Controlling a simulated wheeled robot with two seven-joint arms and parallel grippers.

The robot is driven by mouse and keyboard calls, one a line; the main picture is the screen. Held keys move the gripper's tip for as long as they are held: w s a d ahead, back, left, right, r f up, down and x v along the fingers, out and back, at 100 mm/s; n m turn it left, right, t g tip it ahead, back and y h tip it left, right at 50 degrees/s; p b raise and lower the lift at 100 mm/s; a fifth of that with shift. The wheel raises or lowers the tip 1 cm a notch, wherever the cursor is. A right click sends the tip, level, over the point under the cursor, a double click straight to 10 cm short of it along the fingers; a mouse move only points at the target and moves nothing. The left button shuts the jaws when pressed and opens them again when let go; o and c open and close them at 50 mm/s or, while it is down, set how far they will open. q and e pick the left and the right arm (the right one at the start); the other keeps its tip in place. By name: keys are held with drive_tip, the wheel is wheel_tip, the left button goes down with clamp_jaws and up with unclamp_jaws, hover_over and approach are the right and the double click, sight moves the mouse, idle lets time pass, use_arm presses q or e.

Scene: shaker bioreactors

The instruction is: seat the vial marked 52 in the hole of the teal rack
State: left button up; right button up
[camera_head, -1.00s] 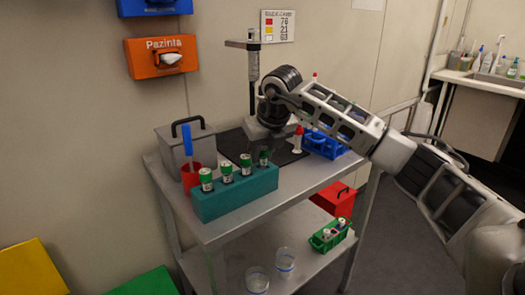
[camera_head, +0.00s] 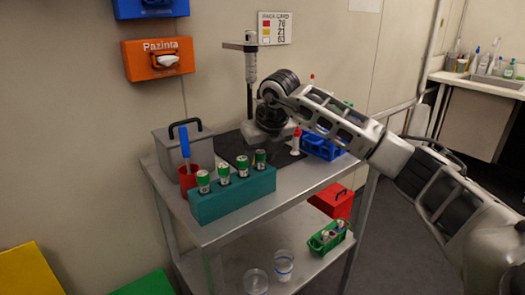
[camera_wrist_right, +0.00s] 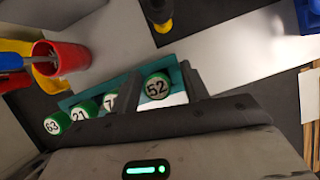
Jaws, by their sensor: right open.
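The vial marked 52 (camera_wrist_right: 157,86) has a green cap with a white number disc. It stands at the right end of the teal rack (camera_head: 232,198), and in the head view it is the rightmost vial (camera_head: 260,159). Whether it is fully down in its hole is unclear. My right gripper (camera_wrist_right: 156,72) is open, with a finger to each side of the 52 cap in the wrist view. In the head view this gripper (camera_head: 270,118) is above and behind the rack, apart from the vials; its fingertips are hard to make out. My left gripper is out of view.
Vials marked 63 (camera_wrist_right: 56,123) and 21 (camera_wrist_right: 82,110) and a partly hidden one share the rack. A red cup (camera_head: 196,180), grey box (camera_head: 180,146), stand (camera_head: 251,95), red-capped white vial (camera_head: 296,143) and blue rack (camera_head: 321,147) surround it.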

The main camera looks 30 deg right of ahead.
drive_tip(key=shift+a+r, duration=0.2)
drive_tip(key=shift+a, duration=0.05)
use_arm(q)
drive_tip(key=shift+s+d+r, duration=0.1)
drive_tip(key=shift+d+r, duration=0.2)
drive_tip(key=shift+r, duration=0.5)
use_arm(e)
drive_tip(key=v, duration=1.5)
drive_tip(key=shift+s+d+r, duration=0.2)
drive_tip(key=shift+r, duration=0.05)
